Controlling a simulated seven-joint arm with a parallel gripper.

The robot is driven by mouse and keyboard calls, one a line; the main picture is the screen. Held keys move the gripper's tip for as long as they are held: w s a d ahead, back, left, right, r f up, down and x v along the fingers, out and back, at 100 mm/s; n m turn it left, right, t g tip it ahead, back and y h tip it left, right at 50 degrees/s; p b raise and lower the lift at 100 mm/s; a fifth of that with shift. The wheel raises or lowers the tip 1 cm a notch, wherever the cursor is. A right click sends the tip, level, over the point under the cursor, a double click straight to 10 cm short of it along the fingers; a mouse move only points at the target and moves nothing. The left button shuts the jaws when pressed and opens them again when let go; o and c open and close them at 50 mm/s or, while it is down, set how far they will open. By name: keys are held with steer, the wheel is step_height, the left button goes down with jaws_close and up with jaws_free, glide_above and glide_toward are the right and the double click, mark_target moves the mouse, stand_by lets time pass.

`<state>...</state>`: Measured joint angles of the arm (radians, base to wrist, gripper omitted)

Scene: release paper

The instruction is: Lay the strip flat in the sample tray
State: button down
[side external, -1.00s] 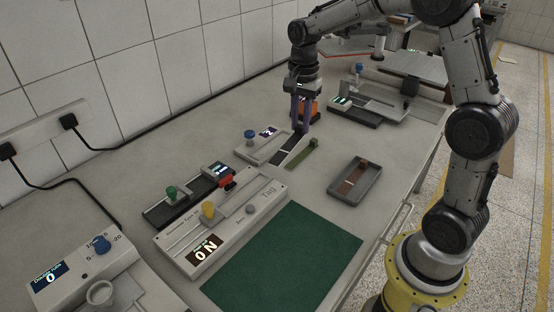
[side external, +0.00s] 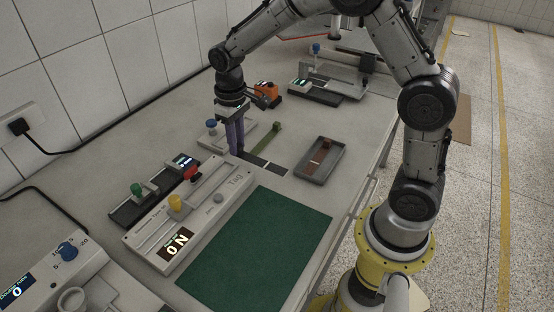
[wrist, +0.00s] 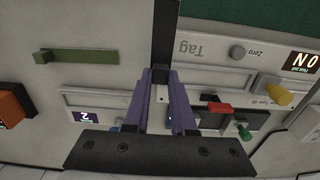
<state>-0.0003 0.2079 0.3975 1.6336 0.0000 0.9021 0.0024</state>
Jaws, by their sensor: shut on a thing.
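My gripper (side external: 238,153) has its purple fingers pointing down, and they also show in the wrist view (wrist: 161,90). It is shut on one end of a long dark strip (side external: 266,165). In the wrist view the strip (wrist: 165,30) runs from the fingertips out past the top edge. In the side view it stretches right, towards the sample tray (side external: 306,177), with a pale mark along it. I cannot tell how high it is above the bench. The dark grey tray is a short way beyond the strip's free end. A brown strip (side external: 320,157) with a small block lies in it.
A green strip with a block (side external: 268,138) lies just behind the dark strip. A white device marked Tag (side external: 230,187) stands in front, beside a green mat (side external: 255,245). An orange block (side external: 267,91) is farther back. Bare bench surrounds the tray.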

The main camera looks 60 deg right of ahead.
mark_target(248, 156)
steer(key=s+m, duration=0.2)
steer(key=s, duration=0.1)
steer(key=shift+f, duration=0.15)
steer(key=s+d+r+m, duration=0.3)
steer(key=s+d+m, duration=0.15)
steer(key=s, duration=0.35)
steer(key=s+d+r+m, duration=0.4)
steer(key=s+m, duration=0.2)
steer(key=s, duration=0.2)
steer(key=s+d+r+m, duration=0.3)
steer(key=s+d+m, duration=0.15)
steer(key=s, duration=0.45)
steer(key=shift+m, duration=0.5)
steer(key=shift+w+d+f, duration=1.45)
steer(key=shift+w+f, duration=0.3)
steer(key=shift+f, duration=0.35)
steer(key=shift+w+d+f, duration=1.45)
steer(key=shift+w+f, duration=0.3)
steer(key=shift+f, duration=0.35)
steer(key=shift+w+d+f, duration=1.45)
steer(key=shift+w+f, duration=0.3)
steer(key=shift+f, duration=0.35)
steer(key=shift+f, duration=0.5)
steer(key=c, duration=0.8)
jaws_free()
steer(key=shift+o, duration=0.2)
